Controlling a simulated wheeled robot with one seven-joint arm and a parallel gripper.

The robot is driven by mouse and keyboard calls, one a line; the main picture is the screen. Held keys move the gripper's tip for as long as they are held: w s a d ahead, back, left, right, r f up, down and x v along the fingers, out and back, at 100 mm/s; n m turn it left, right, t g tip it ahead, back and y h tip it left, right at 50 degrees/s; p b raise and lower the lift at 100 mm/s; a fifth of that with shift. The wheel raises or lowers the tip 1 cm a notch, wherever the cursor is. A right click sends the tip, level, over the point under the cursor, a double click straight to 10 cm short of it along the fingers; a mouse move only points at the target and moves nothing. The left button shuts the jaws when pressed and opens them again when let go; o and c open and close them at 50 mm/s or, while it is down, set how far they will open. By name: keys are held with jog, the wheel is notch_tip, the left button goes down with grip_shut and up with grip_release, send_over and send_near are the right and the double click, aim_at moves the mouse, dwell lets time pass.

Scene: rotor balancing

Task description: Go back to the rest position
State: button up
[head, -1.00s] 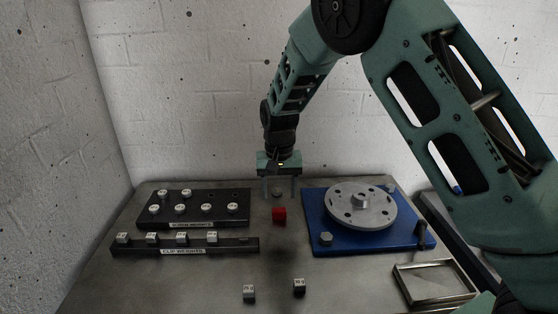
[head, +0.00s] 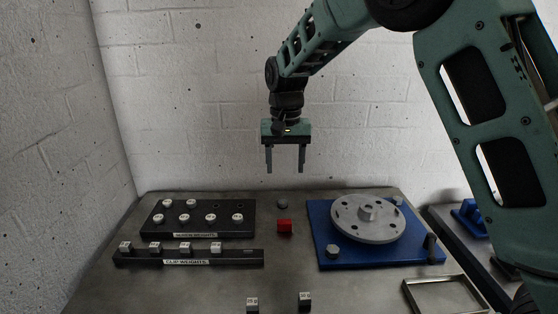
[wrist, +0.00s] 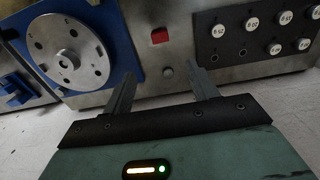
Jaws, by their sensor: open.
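My gripper (head: 286,170) hangs in the air above the back of the table, in front of the white brick wall, with its two fingers apart and nothing between them. In the wrist view my gripper (wrist: 160,85) also shows spread, empty fingers. Below it, a small red cube (head: 285,226) lies on the table, with a small grey knob (head: 282,204) behind it. The red cube (wrist: 160,36) also shows beyond the fingers in the wrist view.
A grey rotor disc (head: 365,219) sits on a blue base plate (head: 332,258) at right. Black racks of round weights (head: 160,229) and clip weights (head: 130,258) stand at left. Two small blocks (head: 252,304) lie in front. An empty metal tray (head: 409,291) is at front right.

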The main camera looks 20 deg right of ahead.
jog(key=s+a+n+y, duration=0.1)
jog(key=s+a+n, duration=0.3)
jog(key=s, duration=0.6)
jog(key=s+a+n, duration=0.2)
jog(key=s+a, duration=0.4)
jog(key=s, duration=0.4)
jog(key=s+f+n, duration=0.1)
jog(key=s+n, duration=0.1)
jog(key=s, duration=0.5)
jog(key=s+d+f+n, duration=0.1)
jog(key=s+f+n, duration=0.1)
jog(key=s, duration=0.6)
jog(key=shift+f+n, duration=0.15)
jog(key=shift+n, duration=0.55)
